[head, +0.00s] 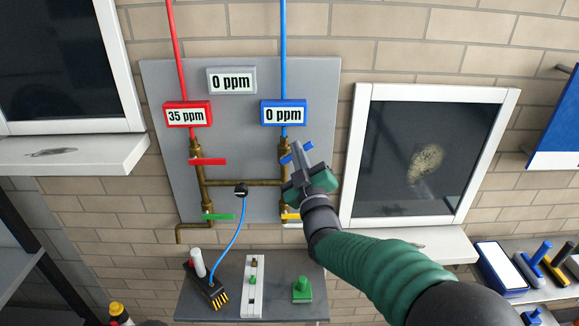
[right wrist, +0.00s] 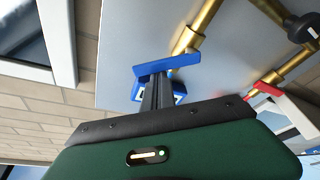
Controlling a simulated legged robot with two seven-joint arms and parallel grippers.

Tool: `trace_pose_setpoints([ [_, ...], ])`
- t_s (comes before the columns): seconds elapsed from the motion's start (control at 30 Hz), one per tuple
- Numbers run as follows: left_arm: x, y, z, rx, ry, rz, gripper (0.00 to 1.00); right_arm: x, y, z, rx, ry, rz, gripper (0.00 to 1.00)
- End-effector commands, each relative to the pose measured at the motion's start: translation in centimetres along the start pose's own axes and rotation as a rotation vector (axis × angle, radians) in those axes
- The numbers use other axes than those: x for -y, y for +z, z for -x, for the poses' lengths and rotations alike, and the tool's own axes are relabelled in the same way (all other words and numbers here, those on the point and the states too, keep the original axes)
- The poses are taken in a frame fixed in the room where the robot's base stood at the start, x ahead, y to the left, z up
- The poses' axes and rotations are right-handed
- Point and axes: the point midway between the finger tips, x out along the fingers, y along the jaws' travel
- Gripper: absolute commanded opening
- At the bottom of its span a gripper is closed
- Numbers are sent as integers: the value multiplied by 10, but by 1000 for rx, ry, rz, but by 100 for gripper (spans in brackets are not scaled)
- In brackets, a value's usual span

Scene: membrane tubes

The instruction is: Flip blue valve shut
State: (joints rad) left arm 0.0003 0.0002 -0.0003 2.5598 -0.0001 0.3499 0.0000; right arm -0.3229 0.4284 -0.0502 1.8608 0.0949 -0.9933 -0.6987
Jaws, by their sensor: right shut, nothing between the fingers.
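The blue valve handle (head: 286,159) is on the right brass pipe, below the blue 0 ppm display (head: 284,113). It lies tilted, its right end higher in the head view. My right gripper (head: 300,152) is shut and empty, its fingertips in front of the handle and hiding its middle. In the right wrist view the blue handle (right wrist: 168,66) lies across the tips of my right gripper (right wrist: 157,82). Whether they touch, I cannot tell. The valve body behind is partly hidden. My left gripper is not in view.
A red handle (head: 208,161) and a green handle (head: 218,217) are on the left pipe. A yellow handle (head: 291,216) sits below my right gripper. A black knob (head: 241,189) with a blue hose is between the pipes. A grey shelf (head: 232,300) holds several items below.

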Motion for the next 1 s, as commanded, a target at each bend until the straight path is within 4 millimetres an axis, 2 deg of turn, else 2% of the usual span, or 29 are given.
trace_pose_setpoints([
  [0.03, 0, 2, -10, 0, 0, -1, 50, 2, 5, 2, -1, 10, -24, 0],
  [0.5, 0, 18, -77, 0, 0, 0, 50, 6, 24, 8, -1, 132, -379, 0],
  [0.7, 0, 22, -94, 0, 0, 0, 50, 4, 30, 10, -1, 178, -508, 0],
  [1.0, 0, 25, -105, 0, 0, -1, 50, 5, 33, 11, 1, 214, -612, 0],
])
